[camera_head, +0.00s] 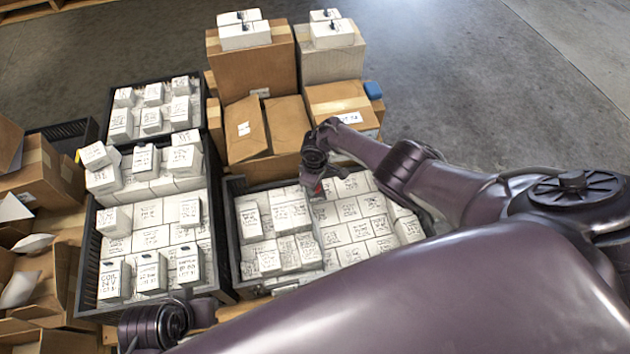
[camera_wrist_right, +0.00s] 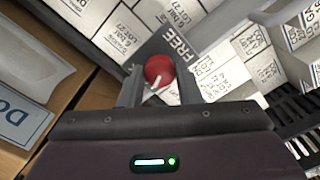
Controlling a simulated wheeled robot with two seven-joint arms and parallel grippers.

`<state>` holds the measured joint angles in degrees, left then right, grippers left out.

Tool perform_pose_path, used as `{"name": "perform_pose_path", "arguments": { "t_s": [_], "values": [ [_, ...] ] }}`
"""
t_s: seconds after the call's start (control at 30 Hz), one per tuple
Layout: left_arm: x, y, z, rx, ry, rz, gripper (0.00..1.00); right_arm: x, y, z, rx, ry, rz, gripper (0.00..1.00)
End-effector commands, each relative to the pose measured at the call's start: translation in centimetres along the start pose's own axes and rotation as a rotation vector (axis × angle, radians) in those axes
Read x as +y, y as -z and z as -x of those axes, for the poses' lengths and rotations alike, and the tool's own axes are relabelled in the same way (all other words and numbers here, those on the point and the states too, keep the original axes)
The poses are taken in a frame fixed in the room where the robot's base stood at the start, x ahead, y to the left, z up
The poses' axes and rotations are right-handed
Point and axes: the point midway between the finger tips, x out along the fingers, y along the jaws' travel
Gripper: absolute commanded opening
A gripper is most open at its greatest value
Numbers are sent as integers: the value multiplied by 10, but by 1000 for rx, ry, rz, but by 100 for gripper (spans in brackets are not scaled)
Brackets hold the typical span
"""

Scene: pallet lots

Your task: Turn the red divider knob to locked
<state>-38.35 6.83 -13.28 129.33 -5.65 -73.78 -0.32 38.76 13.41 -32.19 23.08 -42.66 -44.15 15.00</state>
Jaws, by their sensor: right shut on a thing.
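In the right wrist view the round red divider knob (camera_wrist_right: 158,69) with a white pointer mark sits between the two fingers of my right gripper (camera_wrist_right: 158,88), which is shut on it. The pointer mark slants across the knob's lower part. The knob is at a grey divider bar (camera_wrist_right: 206,28), beside the printed word FREE. In the head view a small bit of red knob (camera_head: 318,187) shows below my right wrist, at the black crate (camera_head: 230,215) of white boxes. My left gripper's fingers do not show; only a dark arm joint appears at the bottom left.
Black crates of white labelled boxes (camera_head: 150,238) stand at the left. Brown cartons (camera_head: 252,68) stack behind the right crate, some topped with white boxes. Open cartons (camera_head: 35,185) crowd the far left. Bare grey floor (camera_head: 480,80) lies at the back right.

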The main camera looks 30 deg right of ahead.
Motion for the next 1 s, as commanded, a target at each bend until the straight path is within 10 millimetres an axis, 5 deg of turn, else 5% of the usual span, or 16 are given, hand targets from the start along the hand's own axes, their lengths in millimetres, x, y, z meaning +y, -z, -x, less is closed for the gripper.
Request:
{"name": "perform_pose_path", "arguments": {
  "t_s": [0.6, 0.63, 0.77, 1.0],
  "values": [
    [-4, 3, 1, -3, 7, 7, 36, 0, 0, 0, 1, 0, -41, 8],
    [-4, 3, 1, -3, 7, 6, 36, 0, 0, 0, 1, 0, -41, 33],
    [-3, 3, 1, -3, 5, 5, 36, 0, 0, 0, 1, 0, -40, 50],
    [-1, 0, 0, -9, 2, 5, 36, 0, 0, 0, 1, 0, -40, 52]
  ]
}}
